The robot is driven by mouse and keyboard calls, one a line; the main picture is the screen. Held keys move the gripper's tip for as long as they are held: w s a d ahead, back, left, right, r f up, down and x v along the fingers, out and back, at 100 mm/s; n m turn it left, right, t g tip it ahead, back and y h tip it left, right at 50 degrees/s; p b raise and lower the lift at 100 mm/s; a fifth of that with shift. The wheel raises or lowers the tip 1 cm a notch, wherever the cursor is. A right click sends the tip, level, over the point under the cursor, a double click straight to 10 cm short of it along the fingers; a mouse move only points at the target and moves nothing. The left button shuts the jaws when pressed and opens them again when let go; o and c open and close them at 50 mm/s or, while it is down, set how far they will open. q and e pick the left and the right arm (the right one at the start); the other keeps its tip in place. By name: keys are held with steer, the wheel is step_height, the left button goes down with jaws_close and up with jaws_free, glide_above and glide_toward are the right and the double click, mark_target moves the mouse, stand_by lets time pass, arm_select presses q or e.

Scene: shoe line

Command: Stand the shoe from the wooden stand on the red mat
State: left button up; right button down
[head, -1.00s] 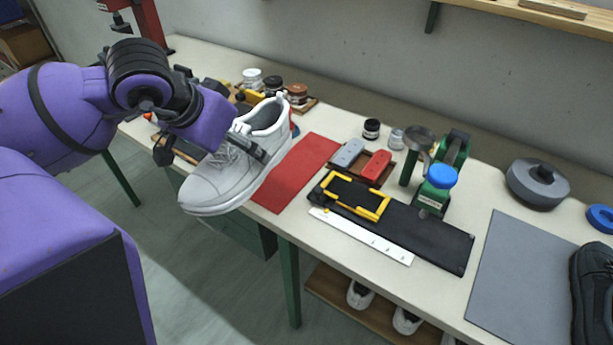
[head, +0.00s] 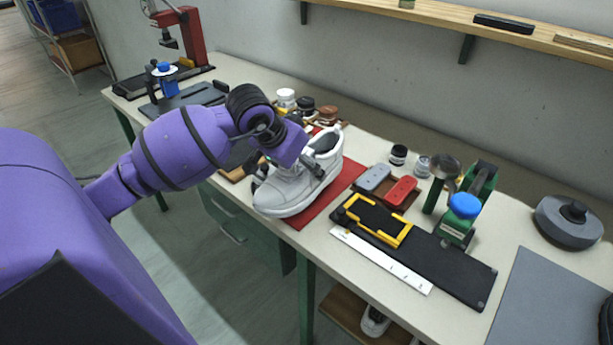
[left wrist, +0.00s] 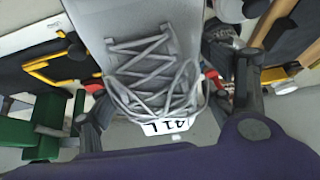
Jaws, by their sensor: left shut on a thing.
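The white shoe (head: 291,188) with grey laces is over the red mat (head: 340,184) in the head view, sole down and toe toward the table's front edge. I cannot tell whether its sole touches the mat. My left gripper (head: 293,170) is shut on the shoe, with its fingers across the shoe's sides near the laces. In the left wrist view the shoe's laces (left wrist: 150,72) and a tongue label (left wrist: 168,126) show between the two fingers. My right gripper is not in view.
Right of the mat are a small tray with a grey brush (head: 372,178) and a red brush (head: 400,190), a yellow frame (head: 376,220) on a black board, and a white ruler (head: 381,260). Jars (head: 305,107) stand behind the shoe. A grey mat (head: 556,302) lies at the right.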

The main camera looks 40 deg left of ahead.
arm_select(q)
steer(key=shift+w+x, duration=0.2)
steer(key=shift+x, duration=1.05)
step_height(320, 180, down, 3)
steer(key=shift+w+a, duration=0.1)
steer(key=shift+a, duration=0.05)
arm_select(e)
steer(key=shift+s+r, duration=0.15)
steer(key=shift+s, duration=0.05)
arm_select(q)
steer(key=shift+f, duration=0.3)
steer(key=o, duration=1.5)
steer(key=shift+c, duration=0.2)
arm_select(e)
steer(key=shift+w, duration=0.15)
